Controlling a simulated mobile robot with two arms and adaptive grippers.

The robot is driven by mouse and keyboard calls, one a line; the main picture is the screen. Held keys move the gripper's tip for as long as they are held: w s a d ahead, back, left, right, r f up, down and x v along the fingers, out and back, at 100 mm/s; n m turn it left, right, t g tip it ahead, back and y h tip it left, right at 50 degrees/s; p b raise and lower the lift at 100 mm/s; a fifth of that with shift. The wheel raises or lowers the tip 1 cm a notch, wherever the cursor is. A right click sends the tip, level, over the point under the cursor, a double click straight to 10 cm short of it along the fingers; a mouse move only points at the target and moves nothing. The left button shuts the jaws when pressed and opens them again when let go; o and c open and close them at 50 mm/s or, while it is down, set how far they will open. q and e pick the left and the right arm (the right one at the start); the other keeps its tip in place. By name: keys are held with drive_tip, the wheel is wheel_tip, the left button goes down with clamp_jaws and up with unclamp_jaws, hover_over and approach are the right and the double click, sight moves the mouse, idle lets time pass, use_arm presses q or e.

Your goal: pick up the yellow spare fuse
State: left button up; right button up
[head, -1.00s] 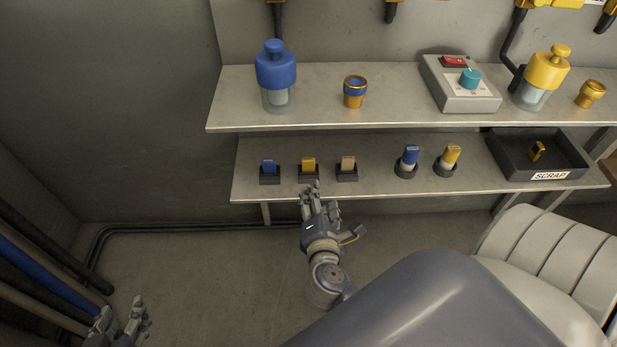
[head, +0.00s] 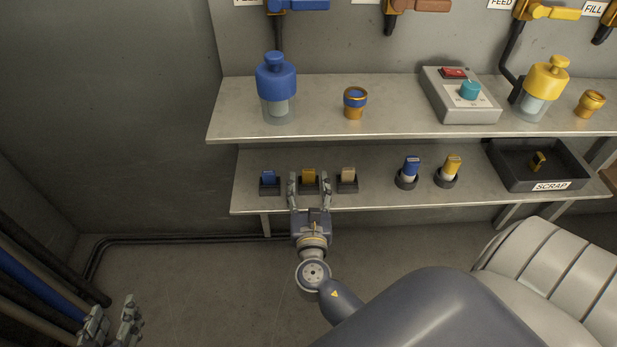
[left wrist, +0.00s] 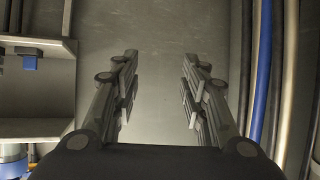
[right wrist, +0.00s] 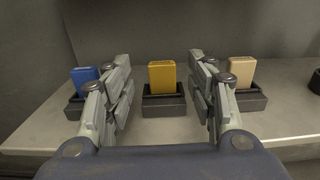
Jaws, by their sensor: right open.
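The yellow spare fuse (head: 309,175) stands upright in a small dark holder (head: 310,188) on the lower shelf, between a blue fuse and a tan fuse. My right gripper (head: 309,179) is open at the shelf's front edge, its fingers on either side of the yellow fuse's holder. In the right wrist view the yellow fuse (right wrist: 162,77) stands midway between the open fingers (right wrist: 161,85), beyond them and apart from both. My left gripper (head: 112,312) is open and empty at the lower left. In the left wrist view its fingers (left wrist: 160,85) are spread over bare wall.
The blue fuse (head: 268,177) and tan fuse (head: 347,175) stand close on either side. The upper shelf (head: 310,125) overhangs behind. Blue and yellow cartridges (head: 411,169) (head: 452,168) and the scrap tray (head: 510,178) are further right.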

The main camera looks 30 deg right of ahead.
sight(309, 170)
use_arm(q)
drive_tip(key=w+r+t, duration=0.1)
drive_tip(key=w+d+r, duration=0.1)
drive_tip(key=r, duration=0.1)
drive_tip(key=shift+t+h+b, duration=0.3)
drive_tip(key=shift+t+h, duration=0.1)
use_arm(e)
drive_tip(key=x, duration=0.4)
drive_tip(key=shift+w+d, duration=0.3)
drive_tip(key=c, duration=1)
drive_tip(key=shift+r, duration=0.15)
